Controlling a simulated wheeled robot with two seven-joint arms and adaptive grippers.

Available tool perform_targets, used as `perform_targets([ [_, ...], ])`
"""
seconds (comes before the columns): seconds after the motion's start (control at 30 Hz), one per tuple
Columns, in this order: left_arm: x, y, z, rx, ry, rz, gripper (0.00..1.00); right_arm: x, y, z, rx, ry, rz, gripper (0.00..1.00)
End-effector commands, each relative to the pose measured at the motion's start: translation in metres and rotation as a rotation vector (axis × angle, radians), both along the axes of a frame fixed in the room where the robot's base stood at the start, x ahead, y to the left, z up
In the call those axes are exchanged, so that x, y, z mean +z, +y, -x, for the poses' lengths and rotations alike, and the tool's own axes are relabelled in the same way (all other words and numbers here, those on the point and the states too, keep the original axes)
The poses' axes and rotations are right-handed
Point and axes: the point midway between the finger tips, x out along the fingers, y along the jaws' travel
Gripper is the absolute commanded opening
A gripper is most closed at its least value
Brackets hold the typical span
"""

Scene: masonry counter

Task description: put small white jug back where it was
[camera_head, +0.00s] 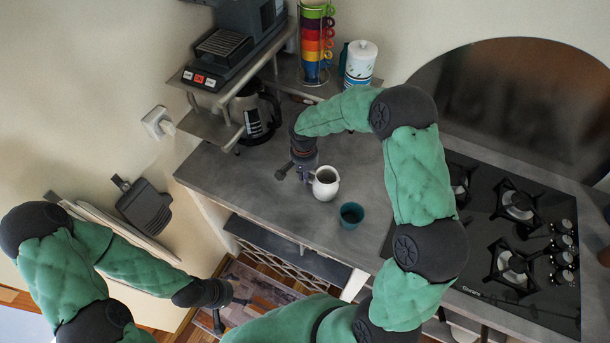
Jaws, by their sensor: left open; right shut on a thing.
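The small white jug (326,184) is upright on or just above the grey counter, left of a teal cup; I cannot tell whether its base touches the surface. My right gripper (307,176) reaches down from the shelf side and is shut on the jug at its left side. The fingers partly hide that side of the jug. My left gripper (222,312) is open and empty, low in front of the counter and well away from the jug.
The teal cup (351,214) stands close to the jug's right. The black gas hob (487,215) is further right. A metal shelf (212,124) with a coffee machine (232,42) stands behind, with a glass pot (256,113) beneath. Bare counter (225,172) lies to the left.

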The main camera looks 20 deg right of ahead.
Motion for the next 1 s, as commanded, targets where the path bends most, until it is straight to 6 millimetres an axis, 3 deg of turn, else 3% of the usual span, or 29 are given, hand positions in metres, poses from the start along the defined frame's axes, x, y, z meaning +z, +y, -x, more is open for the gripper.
perform_targets([
  [0.03, -0.002, 0.000, 0.000, 0.000, 0.000, 0.000, 0.81, -0.002, 0.000, 0.000, 0.000, 0.001, -0.001, 0.16],
  [0.1, -0.001, 0.000, 0.000, 0.000, 0.000, 0.000, 0.81, -0.002, 0.000, 0.000, 0.000, 0.001, -0.001, 0.35],
  [0.57, 0.003, 0.000, 0.000, 0.000, 0.000, 0.000, 0.81, 0.005, 0.000, 0.000, 0.000, -0.001, 0.001, 0.37],
  [1.0, 0.011, 0.000, 0.000, 0.000, 0.000, 0.000, 0.81, 0.086, 0.002, -0.002, 0.000, -0.003, 0.000, 0.37],
])
